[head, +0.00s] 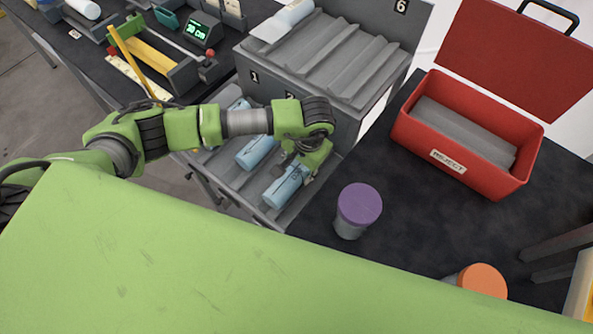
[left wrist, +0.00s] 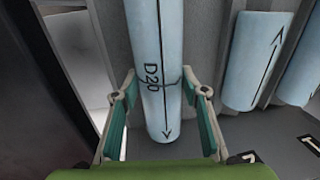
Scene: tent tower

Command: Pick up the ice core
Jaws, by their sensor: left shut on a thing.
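The ice core (head: 284,187) is a pale blue cylinder lying in a groove of the lower grey tray (head: 268,214). In the left wrist view the ice core (left wrist: 148,45) shows the marking "D20", a dark arrow and a thin dark line across it. My left gripper (head: 300,168) is over the core's upper end in the head view. In the left wrist view my left gripper (left wrist: 161,88) has a finger on each side of the core and is shut on it. I cannot tell whether the core is clear of the tray. My right gripper is in neither view.
Another core (head: 256,152) lies left of it; the left wrist view shows a neighbouring core (left wrist: 256,60) close by. A numbered grey rack (head: 335,60) rises behind. A purple-lidded jar (head: 358,208), an orange-lidded jar (head: 482,281) and an open red REJECT box (head: 409,130) stand right.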

